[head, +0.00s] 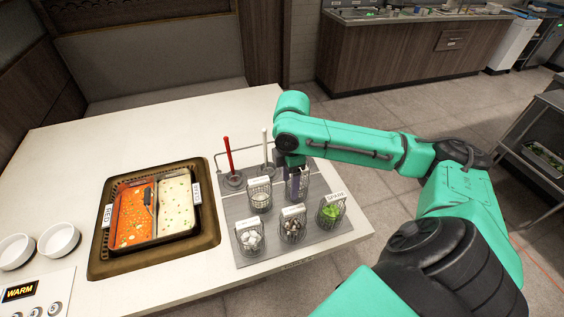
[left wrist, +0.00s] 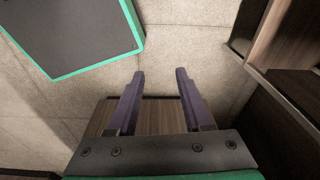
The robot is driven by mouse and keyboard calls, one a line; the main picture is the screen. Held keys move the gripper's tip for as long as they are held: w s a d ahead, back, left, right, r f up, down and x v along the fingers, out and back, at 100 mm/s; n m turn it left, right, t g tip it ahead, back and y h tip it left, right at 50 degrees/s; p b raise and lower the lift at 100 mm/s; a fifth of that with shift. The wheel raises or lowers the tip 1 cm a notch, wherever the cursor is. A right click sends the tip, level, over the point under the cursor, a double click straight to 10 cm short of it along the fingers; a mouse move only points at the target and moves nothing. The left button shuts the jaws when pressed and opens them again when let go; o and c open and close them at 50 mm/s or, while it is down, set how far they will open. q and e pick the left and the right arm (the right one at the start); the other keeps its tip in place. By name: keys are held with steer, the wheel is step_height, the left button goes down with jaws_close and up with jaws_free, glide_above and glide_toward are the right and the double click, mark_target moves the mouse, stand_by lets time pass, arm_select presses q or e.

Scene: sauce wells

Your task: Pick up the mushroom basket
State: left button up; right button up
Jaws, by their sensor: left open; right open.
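Several wire baskets stand on a grey mat (head: 232,210) at the right of the counter. The front middle basket (head: 292,229) holds small brown and whitish pieces that look like mushrooms; its label is too small to read. My right gripper (head: 292,172) is open and points down at the back right basket (head: 298,187), partly hiding it; I cannot tell whether they touch. My left gripper (left wrist: 160,75) is open and empty in the left wrist view, above the floor and away from the baskets.
Nearby are a basket of white chunks (head: 250,240), a basket of greens (head: 331,211) labelled SPARE, and a back left basket (head: 259,199). A red-handled ladle (head: 228,155) and a white-handled one (head: 264,147) stand behind. A divided pot (head: 149,241) is left.

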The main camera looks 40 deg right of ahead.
glide_above(294, 209)
steer(key=s, duration=0.1)
step_height(294, 209, down, 5)
steer(key=shift+s+a+f+p, duration=0.1)
steer(key=shift+a+f+p, duration=0.05)
steer(key=shift+p, duration=0.2)
steer(key=shift+w+f+p, duration=0.15)
steer(key=shift+w+f, duration=0.15)
steer(key=shift+f, duration=0.35)
steer(key=shift+w+f+p, duration=0.15)
steer(key=shift+w+f, duration=0.15)
steer(key=shift+f, duration=0.3)
steer(key=f, duration=0.4)
steer(key=shift+d+f+p, duration=0.1)
steer(key=shift+d+p, duration=0.1)
steer(key=shift+p, duration=0.2)
steer(key=shift+s, duration=0.15)
steer(key=c, duration=0.3)
arm_select(q)
steer(key=s, duration=0.1)
steer(key=s+r, duration=0.1)
steer(key=s, duration=0.1)
steer(key=s+r, duration=0.1)
steer(key=s, duration=0.1)
arm_select(e)
jaws_close()
